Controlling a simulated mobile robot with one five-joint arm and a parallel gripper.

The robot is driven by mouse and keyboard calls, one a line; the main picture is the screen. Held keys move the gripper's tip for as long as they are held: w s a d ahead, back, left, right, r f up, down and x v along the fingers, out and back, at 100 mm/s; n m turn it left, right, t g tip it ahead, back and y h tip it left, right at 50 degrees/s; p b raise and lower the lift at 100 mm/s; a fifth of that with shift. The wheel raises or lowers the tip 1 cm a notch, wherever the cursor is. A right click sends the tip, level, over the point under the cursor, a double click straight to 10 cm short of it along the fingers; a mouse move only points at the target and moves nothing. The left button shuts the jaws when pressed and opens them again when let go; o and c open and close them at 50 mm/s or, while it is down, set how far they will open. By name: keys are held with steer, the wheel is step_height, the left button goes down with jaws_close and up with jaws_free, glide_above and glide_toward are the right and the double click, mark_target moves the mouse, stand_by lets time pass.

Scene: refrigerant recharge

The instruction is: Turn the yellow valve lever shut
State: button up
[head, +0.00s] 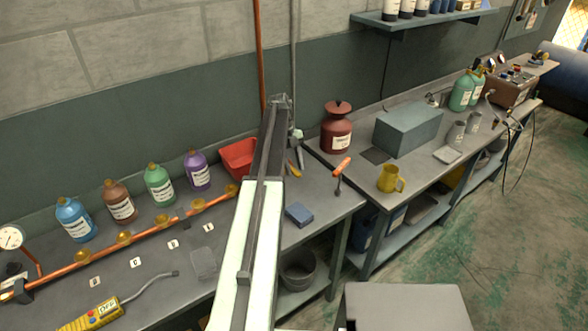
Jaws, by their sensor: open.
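A copper pipe (60,271) runs along the left bench. Several round yellow-brass fittings sit on it, among them one near the gauge (82,256), one further along (124,238) and one close to my arm (231,190). No distinct yellow lever can be made out on them, so I cannot tell whether one is turned. My arm rises from the bottom middle and covers part of the bench and the pipe's right end. My gripper's jaws cannot be made out; the arm seems to hide them.
Blue (75,220), brown (119,202), green (160,185) and purple (198,171) bottles stand behind the pipe. A red bin (238,158) is beside my arm. A yellow meter (92,316) lies in front. A blue block (299,214) and an orange-handled tool (342,166) lie right.

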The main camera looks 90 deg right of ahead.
steer(key=p+v, duration=0.6)
steer(key=v, duration=0.1)
steer(key=shift+w+d+r+p, duration=0.1)
steer(key=shift+r+p, duration=0.25)
steer(key=shift+p, duration=0.05)
steer(key=shift+f, duration=0.1)
